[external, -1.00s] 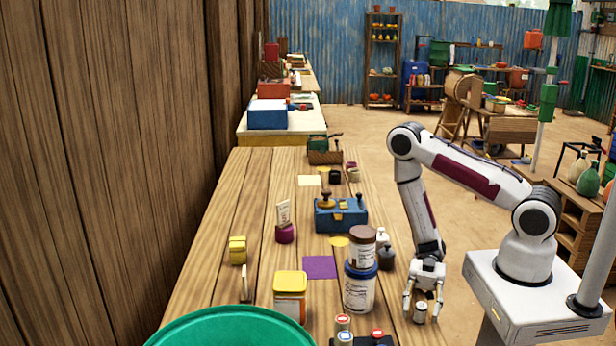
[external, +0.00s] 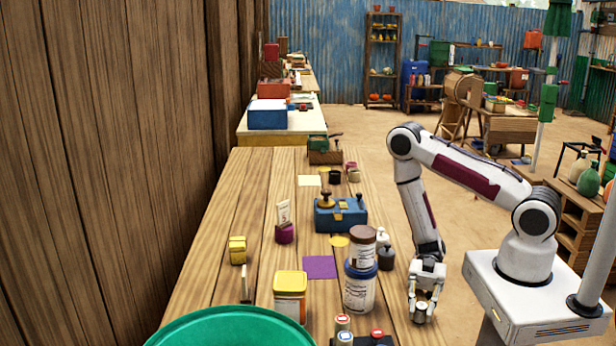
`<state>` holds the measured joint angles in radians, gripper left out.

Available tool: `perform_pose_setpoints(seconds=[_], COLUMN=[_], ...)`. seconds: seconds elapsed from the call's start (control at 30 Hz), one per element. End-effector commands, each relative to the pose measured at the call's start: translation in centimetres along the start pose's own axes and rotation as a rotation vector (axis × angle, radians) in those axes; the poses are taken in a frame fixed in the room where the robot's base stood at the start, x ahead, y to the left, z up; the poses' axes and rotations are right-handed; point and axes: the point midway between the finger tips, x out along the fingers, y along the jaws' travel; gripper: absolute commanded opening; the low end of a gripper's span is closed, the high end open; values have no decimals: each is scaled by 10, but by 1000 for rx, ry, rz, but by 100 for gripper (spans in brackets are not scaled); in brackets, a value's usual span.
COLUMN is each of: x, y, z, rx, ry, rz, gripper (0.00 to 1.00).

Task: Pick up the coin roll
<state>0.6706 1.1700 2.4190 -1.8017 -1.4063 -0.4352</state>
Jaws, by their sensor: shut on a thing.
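The coin roll (external: 420,316) is a small pale cylinder with a darker band. It stands near the right edge of the wooden table (external: 215,290), at the front right. My gripper (external: 423,303) points down over it and is shut on it, with fingers on both sides. The fingers cover part of the roll. I cannot tell whether its bottom touches the table.
Two stacked jars (external: 361,275) stand just left of my gripper. A yellow-lidded tub (external: 290,295), small capped bottles (external: 343,326) and a green round tub (external: 230,328) are at the front. A blue box (external: 340,216) and purple square (external: 320,267) lie farther back.

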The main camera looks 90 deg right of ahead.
Motion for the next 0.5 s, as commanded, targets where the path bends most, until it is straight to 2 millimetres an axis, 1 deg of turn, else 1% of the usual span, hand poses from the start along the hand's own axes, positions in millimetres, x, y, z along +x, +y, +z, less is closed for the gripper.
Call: perform_pose_setpoints(seconds=[0.27, 0.5], x=[0, -1], y=[0, 0], z=[-4, -16], rx=[-1, -2], ry=[1, 1], rz=[0, 0], gripper=[0, 0])
